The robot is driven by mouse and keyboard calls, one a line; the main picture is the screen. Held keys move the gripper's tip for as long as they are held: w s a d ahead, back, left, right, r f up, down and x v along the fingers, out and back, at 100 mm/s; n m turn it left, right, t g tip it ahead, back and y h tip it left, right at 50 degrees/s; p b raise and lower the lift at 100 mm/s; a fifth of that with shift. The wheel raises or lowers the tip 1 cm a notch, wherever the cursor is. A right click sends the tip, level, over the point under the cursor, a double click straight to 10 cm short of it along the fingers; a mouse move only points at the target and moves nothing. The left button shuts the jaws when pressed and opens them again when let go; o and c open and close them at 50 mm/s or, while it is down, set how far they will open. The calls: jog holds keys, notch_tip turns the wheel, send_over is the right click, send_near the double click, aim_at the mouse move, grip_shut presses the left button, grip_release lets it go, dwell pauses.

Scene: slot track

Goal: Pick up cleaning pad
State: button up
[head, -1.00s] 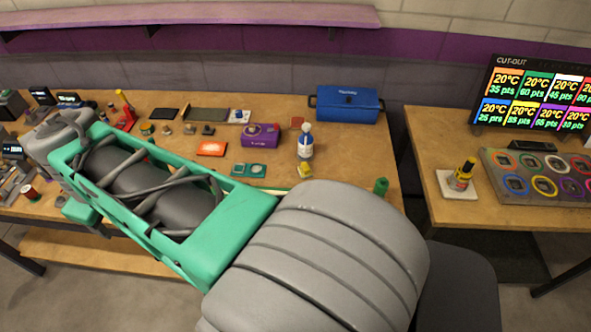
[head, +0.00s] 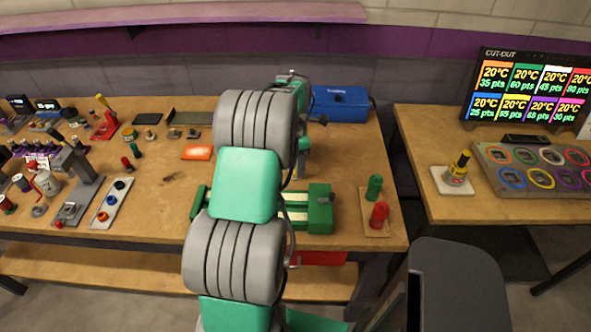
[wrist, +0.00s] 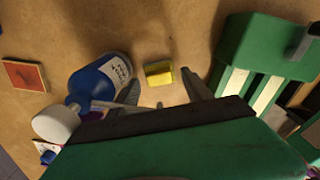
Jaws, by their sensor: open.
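A small yellow block with a darker greenish band, which looks like the cleaning pad (wrist: 158,73), lies on the wooden bench top in the wrist view. My gripper (wrist: 161,82) is open above the bench, with one grey finger at each side of the pad in the picture. The pad appears just beyond the fingertips, and I cannot tell the height left between them. Nothing is held. In the head view my own arm hides the pad and the gripper.
A blue bottle (wrist: 98,80) with a white cap is close left of the pad. A green vise (wrist: 262,60) stands to the right; it also shows in the head view (head: 320,208). A reddish square (wrist: 25,76) lies far left. A blue toolbox (head: 342,104) stands at the back.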

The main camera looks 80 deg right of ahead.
notch_tip(320, 180, down, 2)
jog(key=shift+f, duration=0.15)
jog(key=shift+c, duration=0.6)
jog(key=c, duration=1.1)
